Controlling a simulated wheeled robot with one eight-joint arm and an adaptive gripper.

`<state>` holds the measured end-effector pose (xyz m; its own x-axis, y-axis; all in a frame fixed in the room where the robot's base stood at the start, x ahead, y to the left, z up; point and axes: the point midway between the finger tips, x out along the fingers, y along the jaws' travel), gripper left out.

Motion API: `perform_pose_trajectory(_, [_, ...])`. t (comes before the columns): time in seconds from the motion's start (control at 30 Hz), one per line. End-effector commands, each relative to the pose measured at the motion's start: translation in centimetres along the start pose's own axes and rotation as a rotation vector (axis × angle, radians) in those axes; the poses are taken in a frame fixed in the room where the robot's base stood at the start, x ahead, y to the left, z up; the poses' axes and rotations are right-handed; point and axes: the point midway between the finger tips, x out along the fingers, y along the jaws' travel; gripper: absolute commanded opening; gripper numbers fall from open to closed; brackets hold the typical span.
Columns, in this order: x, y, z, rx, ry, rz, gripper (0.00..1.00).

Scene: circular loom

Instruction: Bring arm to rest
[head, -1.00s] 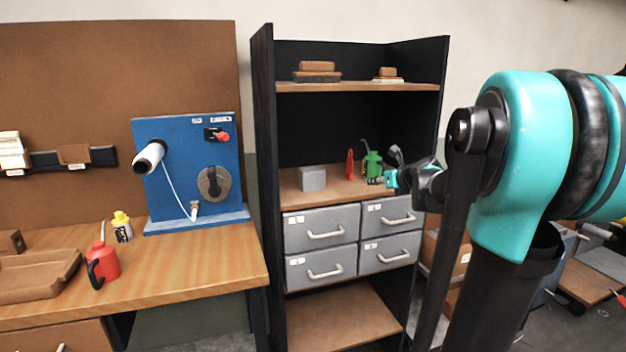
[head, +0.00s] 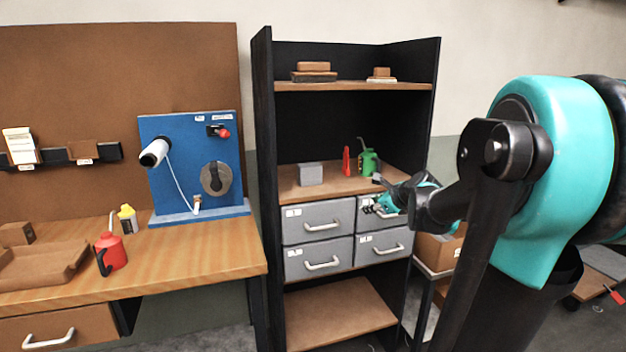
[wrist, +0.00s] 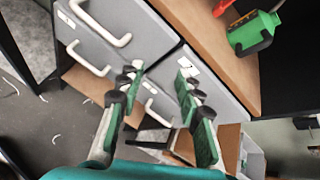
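My gripper (head: 374,207) is in front of the upper right grey drawer (head: 363,226) of the black shelf unit, below the green oil can (head: 369,161). In the wrist view the two green-padded fingers (wrist: 160,80) are apart, with nothing between them. The drawer fronts and handles (wrist: 100,25) lie beyond the fingertips. My arm covers part of the upper right drawer in the head view. All the drawers look closed.
The green can, a red object (head: 346,161) and a grey block (head: 311,174) stand on the middle shelf. A workbench (head: 200,255) with a blue panel (head: 170,190) is at the left. Cardboard boxes (head: 436,250) are right of the shelf unit.

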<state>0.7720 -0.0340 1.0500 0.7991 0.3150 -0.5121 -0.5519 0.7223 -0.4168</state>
Motion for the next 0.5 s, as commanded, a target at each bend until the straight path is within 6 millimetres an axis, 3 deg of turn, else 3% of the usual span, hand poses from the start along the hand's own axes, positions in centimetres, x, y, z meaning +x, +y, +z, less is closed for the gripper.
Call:
perform_pose_trajectory(0.27, [-1.6, 8.4, -5.3, -0.604, 0.104, 0.153, 0.35])
perform_pose_trajectory(0.5, [-5.0, 16.8, -13.1, -1.340, 0.165, 0.410, 0.35])
